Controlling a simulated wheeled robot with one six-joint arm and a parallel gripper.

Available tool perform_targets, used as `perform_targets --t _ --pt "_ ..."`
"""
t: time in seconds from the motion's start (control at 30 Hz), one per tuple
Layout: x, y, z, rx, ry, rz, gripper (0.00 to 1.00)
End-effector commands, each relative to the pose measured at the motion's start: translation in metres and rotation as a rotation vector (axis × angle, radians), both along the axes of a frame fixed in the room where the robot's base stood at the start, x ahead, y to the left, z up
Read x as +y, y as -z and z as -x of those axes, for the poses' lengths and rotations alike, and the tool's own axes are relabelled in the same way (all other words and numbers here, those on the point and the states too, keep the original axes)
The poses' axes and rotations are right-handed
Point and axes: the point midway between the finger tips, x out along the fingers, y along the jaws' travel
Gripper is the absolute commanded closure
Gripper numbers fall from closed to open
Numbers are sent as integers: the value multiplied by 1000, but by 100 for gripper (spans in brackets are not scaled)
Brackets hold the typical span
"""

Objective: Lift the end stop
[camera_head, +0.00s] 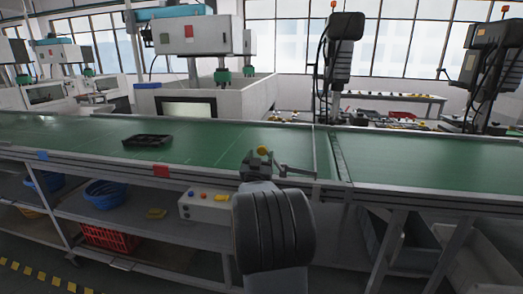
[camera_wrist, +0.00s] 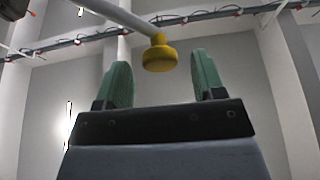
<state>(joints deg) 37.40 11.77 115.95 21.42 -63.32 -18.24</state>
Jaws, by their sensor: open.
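The end stop shows as a yellow knob (camera_head: 263,149) at the near edge of the green conveyor in the head view. A thin metal arm runs from beside it to the right along the edge. In the wrist view the round yellow knob (camera_wrist: 160,56) sits on the end of a pale rod coming from the upper left. My gripper (camera_wrist: 162,72) is open, with one green finger on each side of the knob and visible gaps to both. In the head view my gripper (camera_head: 257,163) is small and dark, just below the knob; its fingers are hard to make out.
A black tray (camera_head: 147,140) lies on the green belt (camera_head: 215,145) to the left. A control box (camera_head: 205,206) with buttons and blue baskets (camera_head: 104,194) stand on the shelf below.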

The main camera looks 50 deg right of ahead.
Motion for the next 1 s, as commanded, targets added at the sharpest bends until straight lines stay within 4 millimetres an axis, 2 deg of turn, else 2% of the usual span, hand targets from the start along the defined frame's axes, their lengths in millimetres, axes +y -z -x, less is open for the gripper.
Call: perform_targets --t 0.23,0.63,1.0 --pt "-18 -9 -10 0 1 0 37" --pt "-20 -10 -13 0 0 -1 37" --pt "-20 -10 -13 0 0 -1 72"
